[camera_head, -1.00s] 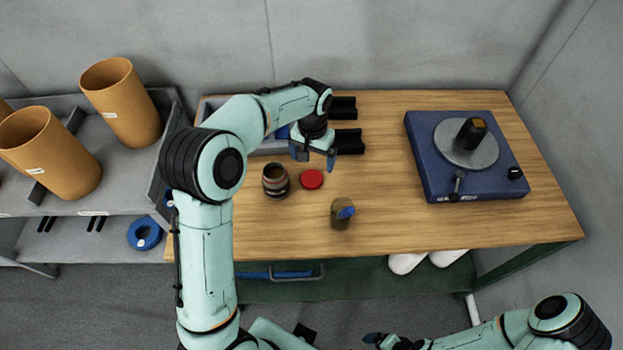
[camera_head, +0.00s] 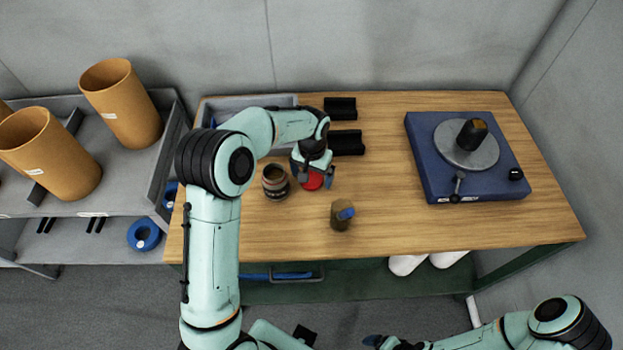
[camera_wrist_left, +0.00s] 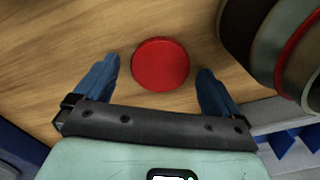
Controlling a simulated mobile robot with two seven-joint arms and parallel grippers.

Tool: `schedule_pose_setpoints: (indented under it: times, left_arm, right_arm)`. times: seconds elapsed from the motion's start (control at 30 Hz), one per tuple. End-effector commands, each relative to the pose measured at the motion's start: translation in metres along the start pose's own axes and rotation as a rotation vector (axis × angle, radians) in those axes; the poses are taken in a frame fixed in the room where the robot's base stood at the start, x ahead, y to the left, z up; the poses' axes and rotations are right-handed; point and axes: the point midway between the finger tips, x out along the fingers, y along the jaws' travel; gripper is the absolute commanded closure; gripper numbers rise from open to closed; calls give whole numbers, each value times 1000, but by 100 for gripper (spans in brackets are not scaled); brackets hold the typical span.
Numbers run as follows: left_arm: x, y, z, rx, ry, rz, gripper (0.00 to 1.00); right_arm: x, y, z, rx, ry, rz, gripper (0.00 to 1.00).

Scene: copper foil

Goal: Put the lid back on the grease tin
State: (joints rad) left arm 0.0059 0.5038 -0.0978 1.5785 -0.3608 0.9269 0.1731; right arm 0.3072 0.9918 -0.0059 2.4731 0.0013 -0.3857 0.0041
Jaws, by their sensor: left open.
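The red round lid (camera_head: 314,183) lies flat on the wooden table, just right of the grease tin (camera_head: 275,183), a dark, banded, open-topped tin standing upright. My left gripper (camera_head: 313,181) is over the lid and partly hides it. In the left wrist view the lid (camera_wrist_left: 160,64) lies between the two blue fingers of the open left gripper (camera_wrist_left: 159,72), with gaps on both sides. The tin (camera_wrist_left: 262,38) shows at the upper right there, close to one finger. My right gripper (camera_head: 378,341) is low at the bottom edge, away from the table; its jaws are unclear.
An olive container with a blue top (camera_head: 342,214) stands front right of the lid. A grey tray (camera_head: 283,101) and black holders (camera_head: 347,142) are at the back. A blue plate device (camera_head: 428,170) stands at the right. The table's middle and front are mostly clear.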

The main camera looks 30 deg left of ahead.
Motion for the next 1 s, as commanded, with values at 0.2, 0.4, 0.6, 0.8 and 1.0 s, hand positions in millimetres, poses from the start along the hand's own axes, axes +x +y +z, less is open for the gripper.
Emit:
schedule_pose_setpoints:
  times: [0.2,0.4,0.6,0.8,1.0]
  left_arm:
    - [0,0,0,0,1,0,3]
    - [0,0,0,0,1,0,35]
    - [0,0,0,0,1,0,62]
    - [-2,0,0,0,2,0,62]
    - [-28,0,-2,1,7,1,62]
  right_arm:
    - [0,0,0,0,0,0,8]
    - [0,0,0,0,0,0,8]
    - [0,0,0,0,0,0,8]
    - [0,0,0,0,0,0,8]
    - [-2,-1,-1,-1,2,-1,8]
